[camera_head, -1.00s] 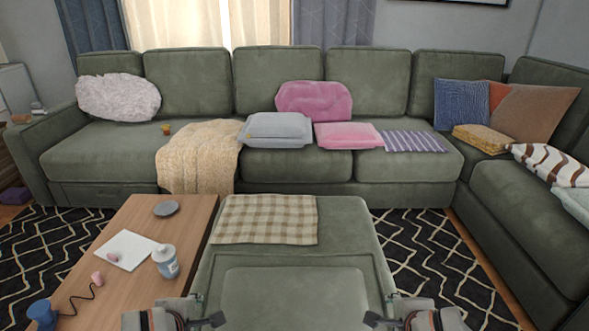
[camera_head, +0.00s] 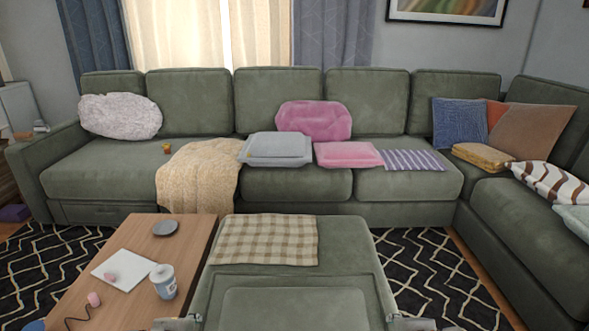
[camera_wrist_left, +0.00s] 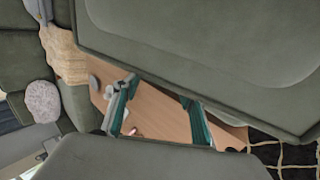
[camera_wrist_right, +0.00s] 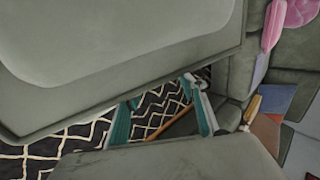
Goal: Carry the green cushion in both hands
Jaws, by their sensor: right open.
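The green cushion (camera_head: 294,310) is a broad, flat, grey-green block with a raised inner panel, at the bottom centre of the head view and cut off by its edge. It fills the top of the left wrist view (camera_wrist_left: 215,45) and of the right wrist view (camera_wrist_right: 110,50). My left gripper (camera_wrist_left: 158,95) is at its left side and my right gripper (camera_wrist_right: 162,90) at its right. Each has its teal-padded fingers apart, with tips close to the cushion's edge and only table or rug showing between them. I cannot tell whether they touch it or whether it is lifted.
A green seat with a checked cloth (camera_head: 265,240) lies just beyond the cushion. A wooden table (camera_head: 190,245) with a jar (camera_head: 163,282) stands close on the left. Patterned rug (camera_head: 425,265) is open on the right. The long green sofa (camera_head: 295,185) spans the back.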

